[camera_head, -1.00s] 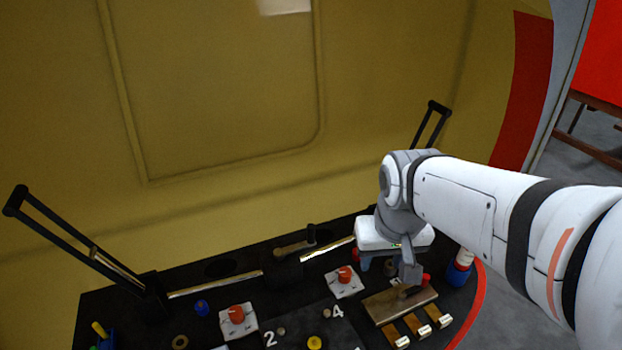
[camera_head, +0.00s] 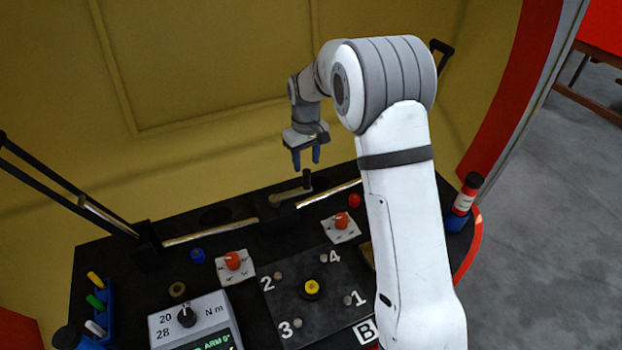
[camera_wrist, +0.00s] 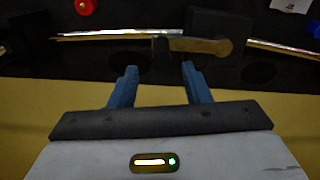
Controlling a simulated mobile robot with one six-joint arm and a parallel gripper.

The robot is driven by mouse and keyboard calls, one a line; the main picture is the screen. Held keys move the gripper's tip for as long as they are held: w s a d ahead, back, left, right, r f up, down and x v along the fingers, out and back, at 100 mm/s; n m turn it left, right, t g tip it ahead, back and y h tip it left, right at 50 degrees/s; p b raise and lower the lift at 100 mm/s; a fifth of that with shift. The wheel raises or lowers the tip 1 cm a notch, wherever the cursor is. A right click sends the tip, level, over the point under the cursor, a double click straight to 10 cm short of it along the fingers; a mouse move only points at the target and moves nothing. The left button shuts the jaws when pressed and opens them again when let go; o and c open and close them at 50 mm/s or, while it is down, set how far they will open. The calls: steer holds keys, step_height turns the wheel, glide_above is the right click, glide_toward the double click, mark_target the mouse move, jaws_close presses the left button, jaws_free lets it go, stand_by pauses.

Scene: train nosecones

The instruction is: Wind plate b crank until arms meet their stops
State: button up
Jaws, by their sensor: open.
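The crank (camera_head: 290,196) is a brass-coloured lever with a dark upright knob (camera_head: 307,180), on a black box (camera_head: 279,217) between two shiny rods. My gripper (camera_head: 307,162) is open and empty, pointing down just above the knob. In the wrist view, the knob (camera_wrist: 160,46) shows beyond the gap between my blue fingers (camera_wrist: 160,74), with the crank lever (camera_wrist: 202,45) to its right. A black arm (camera_head: 65,190) leans out at the left. The right arm's top (camera_head: 441,52) shows behind my arm; its lower part is hidden.
A square plate (camera_head: 325,270) with numbered studs and a yellow centre lies in front, with a "B" label (camera_head: 366,330) near its corner. Red knobs (camera_head: 233,261), a torque meter (camera_head: 190,318) and a bottle (camera_head: 464,198) stand around. The yellow wall (camera_head: 215,60) rises behind.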

mark_target(307, 178)
step_height(307, 178, down, 7)
steer(key=shift+f, duration=0.1)
stand_by(0.3)
jaws_close()
stand_by(0.4)
